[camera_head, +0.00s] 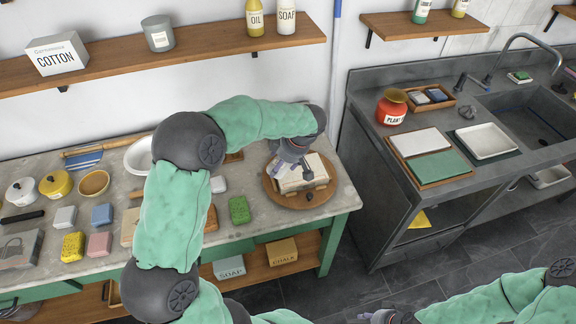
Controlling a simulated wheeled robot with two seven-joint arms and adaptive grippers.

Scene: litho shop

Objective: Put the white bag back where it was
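A cream-white, soft-looking block that may be the white bag (313,171) rests on a round wooden board (277,198) at the right end of the stone-topped table. Small dark parts show on and beside it; I cannot tell whether they belong to it. My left gripper (287,168) points down at its upper left side, touching or just above it. My own wrist hides part of the contact, and whether the fingers are closed is unclear. My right gripper (376,317) is at the bottom edge, mostly cut off, away from the table.
Sponges and blocks, among them a green sponge (239,210) and a yellow sponge (72,246), lie left of the board. A white bowl (138,156) is partly behind my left arm. A grey sink counter (362,107) stands right, across a gap. A wooden shelf (110,61) hangs above.

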